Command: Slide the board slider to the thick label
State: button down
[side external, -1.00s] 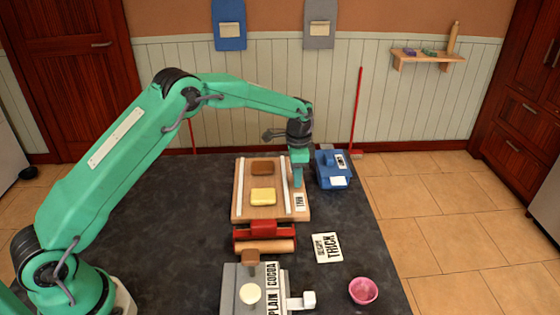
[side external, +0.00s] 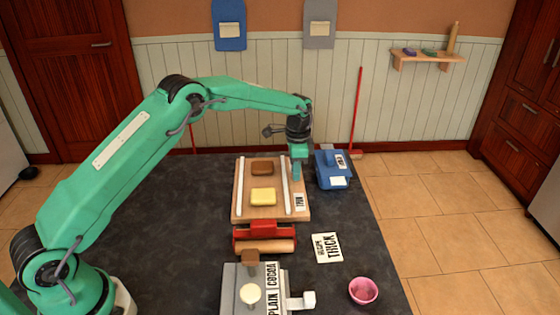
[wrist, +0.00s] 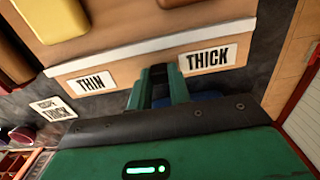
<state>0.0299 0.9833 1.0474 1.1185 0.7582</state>
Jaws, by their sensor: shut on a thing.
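The wooden board (side external: 272,212) lies on the dark table with two white rails along it. A THIN label (side external: 299,202) is near its front right corner. In the wrist view the THIN label (wrist: 95,82) is left of my fingers and the THICK label (wrist: 207,59) is just right of them. My gripper (side external: 297,177) is at the board's right edge, toward the far end, and also shows in the wrist view (wrist: 160,74). It is shut on the board slider, which my fingers mostly hide. The board's THICK label is hidden in the side view.
A blue device (side external: 333,170) stands close right of the board. A red-framed roller (side external: 264,234) is at its front. Brown and yellow blocks (side external: 263,196) lie on the board. A recipe card reading THICK (side external: 327,248) and a pink bowl (side external: 363,290) are at front right.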

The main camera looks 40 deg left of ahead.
jog(key=c, duration=1.3)
grip_release()
jog(key=shift+w+a, duration=0.1)
jog(key=shift+w, duration=0.05)
jog(key=shift+r, duration=0.2)
notch_tip(320, 180, up, 7)
jog(key=shift+r, duration=0.3)
